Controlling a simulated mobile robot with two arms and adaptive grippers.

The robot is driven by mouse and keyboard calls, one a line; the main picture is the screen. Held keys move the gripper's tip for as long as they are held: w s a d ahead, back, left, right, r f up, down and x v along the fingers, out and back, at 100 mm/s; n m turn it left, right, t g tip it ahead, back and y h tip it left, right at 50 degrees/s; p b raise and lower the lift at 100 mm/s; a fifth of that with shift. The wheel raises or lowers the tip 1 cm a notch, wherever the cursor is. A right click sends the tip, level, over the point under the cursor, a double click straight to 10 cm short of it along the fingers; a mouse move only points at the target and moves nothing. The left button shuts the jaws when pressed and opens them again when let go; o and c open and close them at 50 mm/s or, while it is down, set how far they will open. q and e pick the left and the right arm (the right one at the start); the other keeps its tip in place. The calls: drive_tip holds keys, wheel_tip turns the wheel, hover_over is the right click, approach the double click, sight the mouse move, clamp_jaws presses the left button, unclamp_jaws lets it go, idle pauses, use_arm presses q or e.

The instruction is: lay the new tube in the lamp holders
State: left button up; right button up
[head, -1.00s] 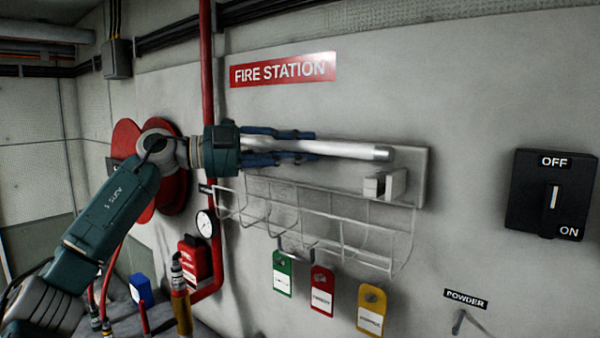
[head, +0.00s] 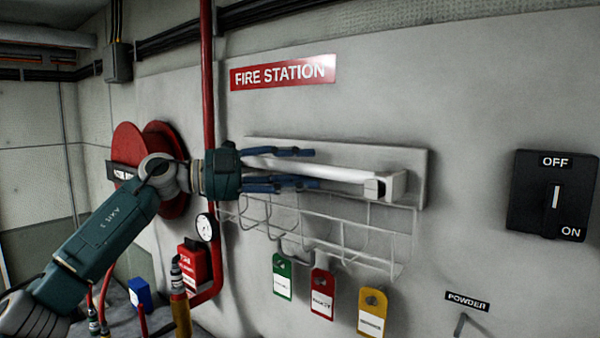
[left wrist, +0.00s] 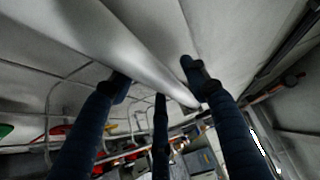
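The white tube (head: 340,174) lies along the pale lamp backplate (head: 415,160) on the wall, sloping slightly down to the right. Its right end sits at the right lamp holder (head: 388,186). Its left end and the left holder are hidden behind my left gripper (head: 313,168). That gripper's blue fingers are spread, above and below the tube, with gaps showing between them and it. In the left wrist view the tube (left wrist: 135,45) runs past the spread fingers (left wrist: 157,80). My right gripper is not in view.
A wire rack (head: 345,232) hangs just below the lamp, with green, red and yellow tags (head: 372,311) beneath it. A red pipe (head: 207,80) runs vertically by my left wrist. A black OFF/ON switch (head: 551,195) is at the right.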

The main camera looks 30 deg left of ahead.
use_arm(q)
drive_tip(key=shift+r, duration=0.2)
drive_tip(key=b+v, duration=0.4)
drive_tip(key=v, duration=0.8)
drive_tip(key=shift+a, duration=0.1)
